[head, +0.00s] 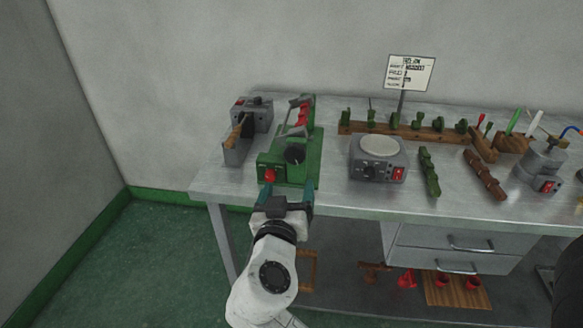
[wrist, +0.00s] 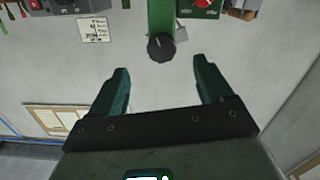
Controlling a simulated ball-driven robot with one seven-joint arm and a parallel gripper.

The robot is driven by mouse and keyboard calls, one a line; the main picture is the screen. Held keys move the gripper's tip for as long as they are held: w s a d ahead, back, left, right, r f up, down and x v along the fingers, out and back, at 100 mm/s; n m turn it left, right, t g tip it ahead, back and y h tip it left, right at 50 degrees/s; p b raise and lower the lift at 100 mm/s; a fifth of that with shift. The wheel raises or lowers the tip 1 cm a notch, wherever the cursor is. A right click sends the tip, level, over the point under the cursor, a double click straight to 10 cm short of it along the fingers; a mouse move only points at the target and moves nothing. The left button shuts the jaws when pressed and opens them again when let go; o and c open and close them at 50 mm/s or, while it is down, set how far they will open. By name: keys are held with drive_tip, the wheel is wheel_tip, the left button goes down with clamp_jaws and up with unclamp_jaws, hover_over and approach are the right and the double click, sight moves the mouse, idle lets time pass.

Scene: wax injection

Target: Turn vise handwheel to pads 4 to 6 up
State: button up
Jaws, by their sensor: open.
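The green vise machine (head: 311,165) stands on the bench at left, with a red-and-grey lever on top. A black round wheel (head: 294,154), which looks like the handwheel, sits on it; it also shows in the wrist view (wrist: 160,47) at the end of a green bar, with a pale mark on its face. A red knob (head: 270,175) is on the green front box. My gripper (head: 287,192) is open and empty, teal fingers spread, at the bench's front edge before the machine. In the wrist view my gripper (wrist: 163,75) has the wheel ahead, between the finger lines, apart from both. Numbered pads cannot be made out.
A grey unit (head: 236,150) stands left of the machine, and a grey hotplate box (head: 378,160) with a round pale top stands right. A wooden rack (head: 420,131) with green pieces and a sign (head: 409,73) are behind. Drawers (head: 450,240) hang below the bench.

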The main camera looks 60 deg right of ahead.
sight(294, 156)
drive_tip(key=shift+h, duration=0.3)
drive_tip(key=x, duration=0.3)
drive_tip(key=p+x, duration=0.1)
drive_tip(key=x, duration=0.3)
drive_tip(key=r+x, duration=0.1)
drive_tip(key=x, duration=0.2)
drive_tip(key=shift+w+d+p, duration=0.25)
drive_tip(key=shift+w+p, duration=0.1)
drive_tip(key=shift+p, duration=0.05)
drive_tip(key=shift+c, duration=0.2)
